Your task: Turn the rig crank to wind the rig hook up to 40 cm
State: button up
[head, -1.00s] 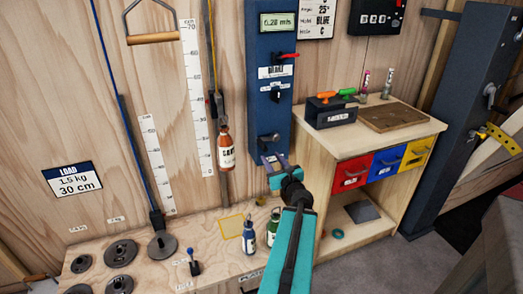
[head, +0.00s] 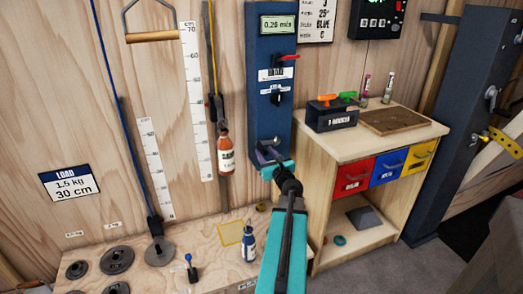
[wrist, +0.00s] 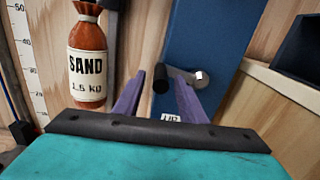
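The rig crank (head: 268,143) is low on the blue rig column (head: 264,103). In the wrist view its black handle (wrist: 161,78) and pale metal hub (wrist: 196,78) show. My gripper (head: 267,158) is open, its purple fingers (wrist: 158,98) on either side of the black handle; I cannot tell whether they touch it. An orange-brown sand bottle (head: 226,153), marked 1.5 kg, hangs beside the tall white ruler (head: 195,110), below a dark fitting (head: 216,107) on a yellow cord. The hook itself is not clearly seen. The load sign (head: 69,181) reads 1.5 kg, 30 cm.
A red-handled brake lever (head: 285,57) and a black switch (head: 276,94) sit above the crank. A wooden cabinet (head: 340,157) with coloured drawers stands close on the right. Disc weights (head: 117,256) and a blue bottle (head: 248,243) are on the low bench.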

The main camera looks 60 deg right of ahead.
jog(key=shift+x, duration=2)
grip_shut()
